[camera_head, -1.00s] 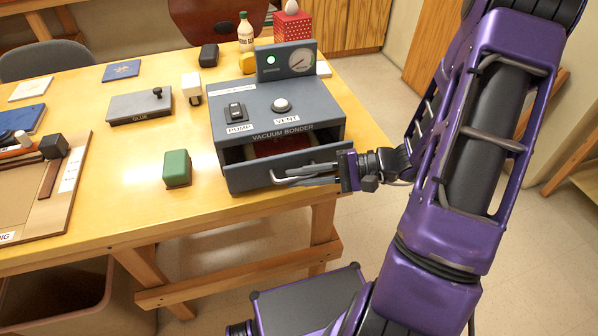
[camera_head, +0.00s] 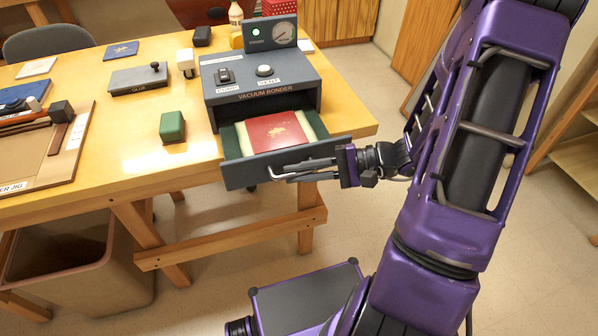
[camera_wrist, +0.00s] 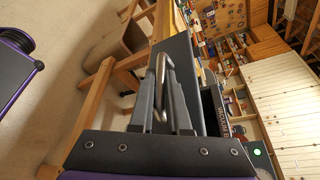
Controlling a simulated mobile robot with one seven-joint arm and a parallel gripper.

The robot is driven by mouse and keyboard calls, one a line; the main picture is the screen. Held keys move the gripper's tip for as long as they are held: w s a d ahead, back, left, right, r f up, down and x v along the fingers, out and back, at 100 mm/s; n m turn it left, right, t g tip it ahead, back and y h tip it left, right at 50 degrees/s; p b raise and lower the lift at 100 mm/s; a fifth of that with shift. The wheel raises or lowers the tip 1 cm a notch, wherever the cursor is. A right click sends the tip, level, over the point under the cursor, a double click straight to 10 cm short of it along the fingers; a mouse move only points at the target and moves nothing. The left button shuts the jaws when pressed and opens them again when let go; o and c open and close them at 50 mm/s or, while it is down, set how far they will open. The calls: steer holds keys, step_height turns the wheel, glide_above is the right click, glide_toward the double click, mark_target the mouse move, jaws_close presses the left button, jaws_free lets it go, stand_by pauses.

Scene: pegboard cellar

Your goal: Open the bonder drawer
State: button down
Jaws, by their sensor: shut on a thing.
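The vacuum bonder (camera_head: 262,82) is a grey box at the table's right end, with a lit green lamp and a gauge on top. Its drawer (camera_head: 240,176) stands well out over the table's front edge. A red book-like piece (camera_head: 277,137) with a gold figure and a cream border lies inside the drawer. My gripper (camera_head: 318,170) is at the drawer front, shut on the metal handle (camera_head: 290,177). In the wrist view the fingers (camera_wrist: 163,108) close around the handle bar (camera_wrist: 160,75), beside the grey drawer front (camera_wrist: 182,62).
A wooden jig board (camera_head: 45,165) lies at far left. A bin (camera_head: 80,262) stands below the table.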

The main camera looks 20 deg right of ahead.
stand_by(0.3)
steer(key=c, duration=0.9)
jaws_free()
steer(key=shift+d, duration=0.15)
steer(key=p+v, duration=0.1)
steer(key=v, duration=1.6)
steer(key=shift+d, duration=0.15)
